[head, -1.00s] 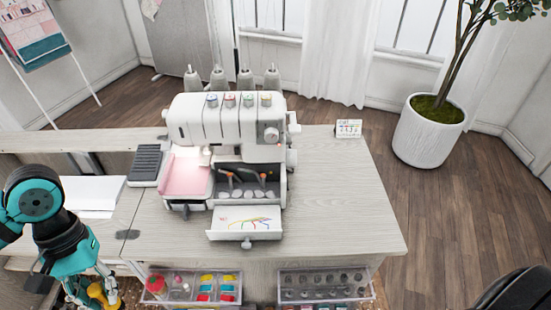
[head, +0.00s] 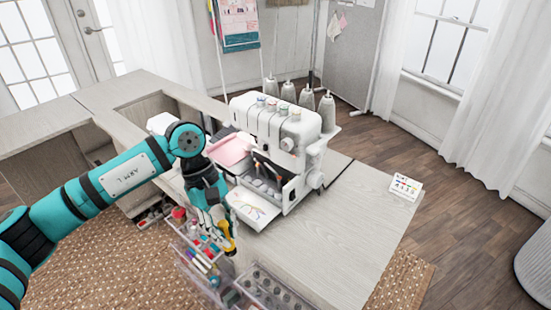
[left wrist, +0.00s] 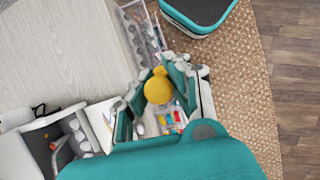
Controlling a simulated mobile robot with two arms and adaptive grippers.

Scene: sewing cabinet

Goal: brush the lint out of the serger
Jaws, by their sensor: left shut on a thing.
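The white serger (head: 268,122) stands on the table with its front cover (head: 252,207) folded down, showing a coloured thread diagram. Grey lint clumps (head: 267,184) lie in the open bay below the loopers. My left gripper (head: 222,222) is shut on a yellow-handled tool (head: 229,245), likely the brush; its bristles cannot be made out. The gripper is in front of the serger, left of the folded cover and apart from it. In the left wrist view the tool's round yellow end (left wrist: 158,87) sits between the fingers. The serger's open bay shows at lower left there (left wrist: 45,140). My right gripper is out of view.
Clear drawers of sewing supplies (head: 205,265) and grey parts (head: 270,290) stick out from the table front, under the left gripper. Thread cones (head: 327,110) stand behind the serger. The tabletop (head: 335,225) right of the serger is clear.

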